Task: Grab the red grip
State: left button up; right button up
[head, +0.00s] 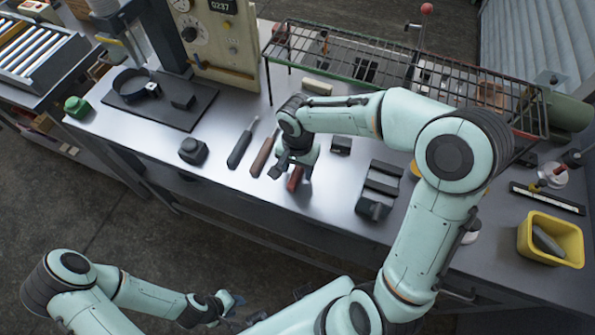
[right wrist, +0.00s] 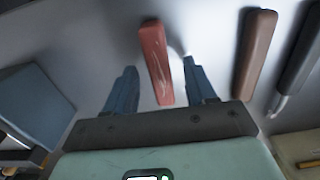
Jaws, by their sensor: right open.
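The red grip (head: 295,179) lies on the grey workbench, partly hidden under my right gripper (head: 291,170) in the head view. In the right wrist view the red grip (right wrist: 154,60) shows pale scratches and lies lengthwise between the two blue fingers of my right gripper (right wrist: 160,66). The fingers are apart, with a gap on both sides of the grip, and none visibly touches it. My left gripper (head: 228,304) hangs in front of the bench, low in the head view, far from the grip; its jaw opening is unclear.
A brown-handled tool (head: 263,156) and a black-handled tool (head: 240,146) lie just left of the grip. A dark block (head: 378,188) stands to the right. A wire rack (head: 370,62) spans the back of the bench. A yellow bin (head: 524,240) sits at the right.

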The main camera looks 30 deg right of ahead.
grip_shut()
